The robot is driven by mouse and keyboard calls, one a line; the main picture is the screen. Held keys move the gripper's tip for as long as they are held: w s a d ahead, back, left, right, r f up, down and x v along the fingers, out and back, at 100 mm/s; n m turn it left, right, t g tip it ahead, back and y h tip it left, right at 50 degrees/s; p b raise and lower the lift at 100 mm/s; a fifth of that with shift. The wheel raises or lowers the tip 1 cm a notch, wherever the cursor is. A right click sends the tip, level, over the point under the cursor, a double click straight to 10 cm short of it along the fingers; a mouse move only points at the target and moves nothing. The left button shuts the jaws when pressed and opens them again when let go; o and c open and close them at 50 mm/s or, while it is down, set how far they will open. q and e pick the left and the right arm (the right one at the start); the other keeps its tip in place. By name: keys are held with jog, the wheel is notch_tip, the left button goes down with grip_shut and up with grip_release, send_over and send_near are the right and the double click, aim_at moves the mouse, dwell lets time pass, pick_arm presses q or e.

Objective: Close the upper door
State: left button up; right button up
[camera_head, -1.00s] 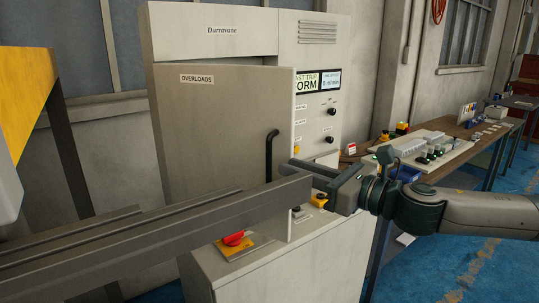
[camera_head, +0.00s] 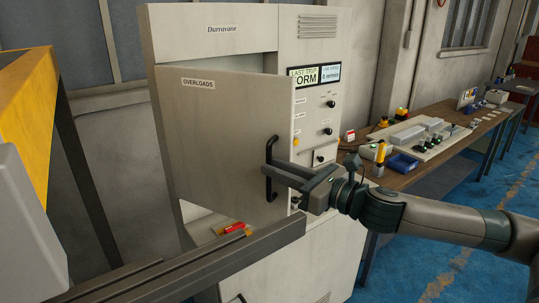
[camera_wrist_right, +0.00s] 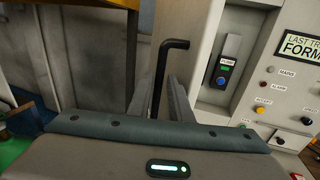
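The upper door is the beige cabinet door labelled OVERLOADS (camera_head: 215,130). It stands ajar, with its right edge swung out from the cabinet (camera_head: 315,60). Its black bar handle (camera_head: 270,185) is upright near that edge. My right gripper (camera_head: 268,162) is at the handle, coming from the right. In the right wrist view the handle (camera_wrist_right: 157,85) stands between my two fingers (camera_wrist_right: 160,100), which look open around it; contact is unclear. The door's panel is seen nearly edge-on there. My left gripper is not in view.
A dark metal beam (camera_head: 200,265) crosses in front of the cabinet's lower part. A red switch on a yellow plate (camera_head: 232,229) shows just behind it. A yellow post (camera_head: 25,110) stands at left. A bench (camera_head: 430,160) with boxes and parts runs along the right wall.

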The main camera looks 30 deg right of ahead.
jog(key=shift+p+x, duration=0.6)
jog(key=shift+x, duration=0.45)
jog(key=shift+w+a, duration=0.1)
jog(key=shift+w, duration=0.1)
grip_shut()
